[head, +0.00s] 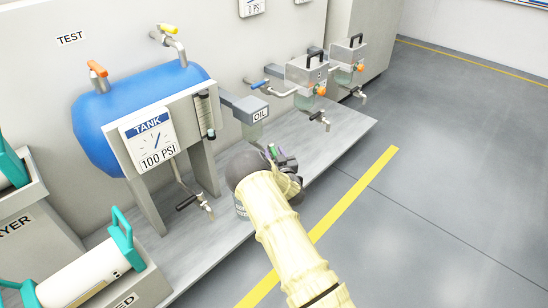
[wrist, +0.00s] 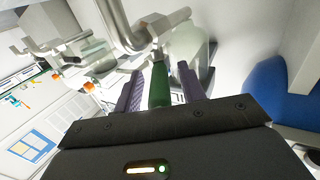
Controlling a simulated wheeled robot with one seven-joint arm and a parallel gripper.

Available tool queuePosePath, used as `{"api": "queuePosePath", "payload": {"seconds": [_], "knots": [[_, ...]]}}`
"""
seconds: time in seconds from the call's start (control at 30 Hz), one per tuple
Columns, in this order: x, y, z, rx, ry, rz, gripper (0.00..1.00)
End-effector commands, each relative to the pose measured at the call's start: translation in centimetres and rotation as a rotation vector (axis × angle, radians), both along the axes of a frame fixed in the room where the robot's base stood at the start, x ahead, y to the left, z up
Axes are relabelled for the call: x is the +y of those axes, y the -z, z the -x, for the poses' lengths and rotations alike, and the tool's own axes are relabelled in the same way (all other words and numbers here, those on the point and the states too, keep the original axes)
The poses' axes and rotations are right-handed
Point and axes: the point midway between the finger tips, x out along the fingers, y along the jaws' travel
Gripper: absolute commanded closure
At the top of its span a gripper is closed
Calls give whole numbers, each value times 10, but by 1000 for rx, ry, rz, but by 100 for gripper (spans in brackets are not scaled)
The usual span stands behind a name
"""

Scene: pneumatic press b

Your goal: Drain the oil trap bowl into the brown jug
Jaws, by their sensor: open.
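The oil trap is a grey box with an OIL label (head: 260,114), on the wall right of the blue tank. Its pale see-through bowl (head: 252,132) shows below the box, partly hidden by my arm; a pale bowl also shows behind the fingers in the wrist view (wrist: 187,45). My gripper (head: 283,163) is just below and right of the trap. In the wrist view my gripper (wrist: 160,78) is open, its purple fingers on either side of a green valve handle (wrist: 160,86). I cannot tell if they touch it. The jug is not clearly visible; a small labelled object (head: 240,208) shows behind my arm.
The blue tank (head: 92,125) with its gauge (head: 148,138) stands left, with a drain valve (head: 190,202) under it. Two similar trap units (head: 306,76) with valves are at the right. The grey ledge (head: 345,128) is clear at its right end. Open floor lies beyond.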

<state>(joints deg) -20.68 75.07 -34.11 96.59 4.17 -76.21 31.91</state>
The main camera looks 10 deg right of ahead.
Motion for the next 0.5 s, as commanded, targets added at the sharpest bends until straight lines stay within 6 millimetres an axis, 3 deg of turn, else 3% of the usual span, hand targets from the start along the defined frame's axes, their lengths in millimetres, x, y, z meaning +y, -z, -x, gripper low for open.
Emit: {"api": "queuePosePath", "payload": {"seconds": [0.33,0.5], "knots": [[1,-1,-5,0,0,-1,60],[1,-1,-5,0,-1,0,93]]}}
